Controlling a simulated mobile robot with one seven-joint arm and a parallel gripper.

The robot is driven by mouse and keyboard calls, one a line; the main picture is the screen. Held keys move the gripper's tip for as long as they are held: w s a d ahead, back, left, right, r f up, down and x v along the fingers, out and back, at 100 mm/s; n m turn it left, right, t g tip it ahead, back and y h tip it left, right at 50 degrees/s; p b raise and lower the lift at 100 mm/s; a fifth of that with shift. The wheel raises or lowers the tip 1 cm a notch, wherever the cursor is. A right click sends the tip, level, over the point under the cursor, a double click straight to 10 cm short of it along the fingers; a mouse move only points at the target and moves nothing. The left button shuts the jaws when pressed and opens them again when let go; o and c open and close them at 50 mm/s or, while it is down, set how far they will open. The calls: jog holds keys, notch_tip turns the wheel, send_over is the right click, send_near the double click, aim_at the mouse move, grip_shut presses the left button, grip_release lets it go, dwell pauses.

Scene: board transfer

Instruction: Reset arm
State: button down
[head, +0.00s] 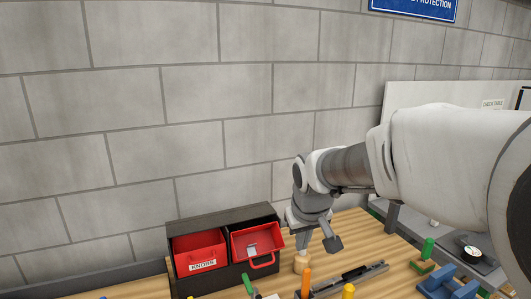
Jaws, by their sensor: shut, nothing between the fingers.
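My arm reaches in from the right over the wooden bench (395,262). My gripper (304,243) points down at the bench and is shut and empty. It is small here, and its fingertips are hard to make out. A pale wooden knob-like piece (302,264) stands just below the gripper. I cannot tell whether the two touch.
A black rack (222,218) left of the gripper holds a red bin labelled KNOBS (199,252) and another red bin (257,242). Orange (306,280), yellow (348,291) and green-handled (248,284) items crowd the front. A block wall (190,90) stands behind.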

jog(key=s+d+r+m, duration=0.1)
jog(key=s+d, duration=0.2)
jog(key=s, duration=0.8)
jog(key=s+d+r+m+t, duration=0.1)
jog(key=s+d+r+m, duration=0.1)
jog(key=s, duration=0.9)
jog(key=shift+d+r, duration=0.15)
jog(key=shift+d, duration=0.35)
jog(key=shift+s+a, duration=0.1)
